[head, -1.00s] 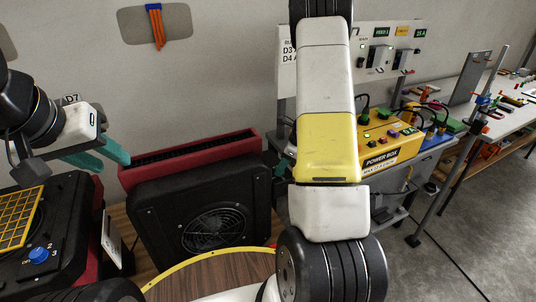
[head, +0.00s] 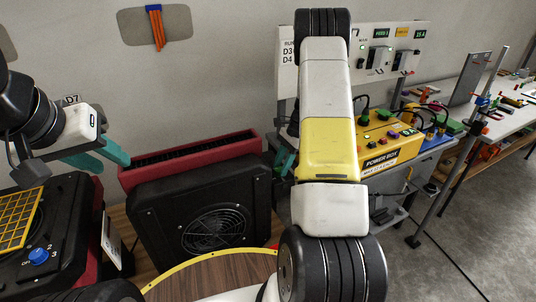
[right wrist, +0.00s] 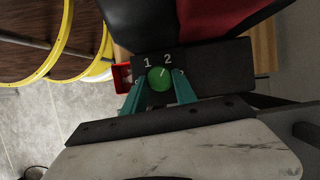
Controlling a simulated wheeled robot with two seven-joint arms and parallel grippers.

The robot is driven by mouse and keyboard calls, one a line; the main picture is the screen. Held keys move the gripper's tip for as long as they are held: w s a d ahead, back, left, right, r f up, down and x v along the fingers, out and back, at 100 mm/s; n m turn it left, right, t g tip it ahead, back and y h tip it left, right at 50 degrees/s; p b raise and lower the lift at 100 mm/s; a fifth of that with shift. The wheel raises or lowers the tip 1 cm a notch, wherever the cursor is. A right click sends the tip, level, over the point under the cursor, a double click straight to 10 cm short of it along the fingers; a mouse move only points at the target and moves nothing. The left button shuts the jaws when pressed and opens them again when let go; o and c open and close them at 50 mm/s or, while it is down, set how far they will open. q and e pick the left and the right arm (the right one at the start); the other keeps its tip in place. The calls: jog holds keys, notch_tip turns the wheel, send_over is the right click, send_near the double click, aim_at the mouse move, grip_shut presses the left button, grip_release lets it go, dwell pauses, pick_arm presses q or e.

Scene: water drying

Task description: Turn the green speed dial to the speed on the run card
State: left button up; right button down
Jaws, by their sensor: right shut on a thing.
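The green speed dial (right wrist: 159,78) shows in the right wrist view on a dark panel with the numbers 1 and 2 beside it. Its pale pointer mark leans up and right, toward the 2. My right gripper (right wrist: 159,82) is shut on the dial, a teal finger on each side. In the head view, my right gripper (head: 283,162) shows partly beside my arm, and the dial is hidden. A white card (head: 288,52) at the back reads "RUN", "D3" and "D4", its right part hidden by my arm. My left gripper (head: 116,165) is open and empty.
A black fan unit (head: 160,215) with a red-edged top stands in the middle. A black unit at left carries a blue dial (head: 39,256) and a yellow grid (head: 18,218). A yellow power box (head: 385,145) stands right of my arm. A yellow-rimmed round table (head: 215,275) is in front.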

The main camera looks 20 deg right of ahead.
jog(key=shift+w+n, duration=0.1)
jog(key=shift+n, duration=0.6)
jog(key=c, duration=1)
grip_release()
jog(key=v, duration=0.7)
jog(key=shift+w+r+g, duration=0.15)
jog(key=shift+r+g, duration=0.15)
jog(key=shift+r, duration=0.15)
jog(key=shift+d, duration=0.1)
